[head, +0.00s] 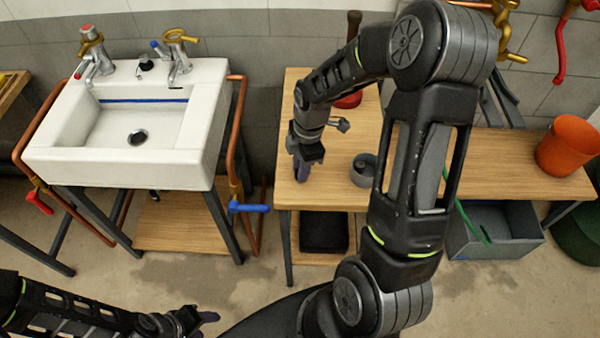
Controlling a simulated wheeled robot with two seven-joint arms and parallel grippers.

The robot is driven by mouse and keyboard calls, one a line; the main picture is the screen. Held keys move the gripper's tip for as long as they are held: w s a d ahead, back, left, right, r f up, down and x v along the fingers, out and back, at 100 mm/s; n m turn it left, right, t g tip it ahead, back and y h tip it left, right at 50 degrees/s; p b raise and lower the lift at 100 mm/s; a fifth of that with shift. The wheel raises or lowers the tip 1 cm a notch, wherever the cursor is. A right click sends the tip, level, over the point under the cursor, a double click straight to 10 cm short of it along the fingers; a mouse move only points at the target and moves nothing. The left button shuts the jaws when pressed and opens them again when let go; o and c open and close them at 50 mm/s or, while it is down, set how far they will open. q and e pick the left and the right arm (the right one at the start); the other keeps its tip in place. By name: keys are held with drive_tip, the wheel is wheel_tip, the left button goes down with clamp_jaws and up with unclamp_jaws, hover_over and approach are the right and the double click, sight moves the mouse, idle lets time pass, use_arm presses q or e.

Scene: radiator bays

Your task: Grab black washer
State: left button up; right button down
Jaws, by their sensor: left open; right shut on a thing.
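I see no black washer clearly anywhere in view. A small round grey dish (363,172) stands on the bench just right of my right gripper; its inside is too small to read. My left gripper (207,319) is open, low at the bottom edge, over the floor and away from the bench.
A white sink (60,164) with two taps stands left of the bench, with copper pipes and a blue-handled valve (250,207) beside it. An orange bucket (568,146) stands at the right. A grey bin (510,235) sits below. My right arm hides the bench's middle.

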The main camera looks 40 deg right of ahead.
wheel_tip(320, 180, up, 10)
drive_tip(key=b, duration=0.1)
idle(0.5)
idle(0.6)
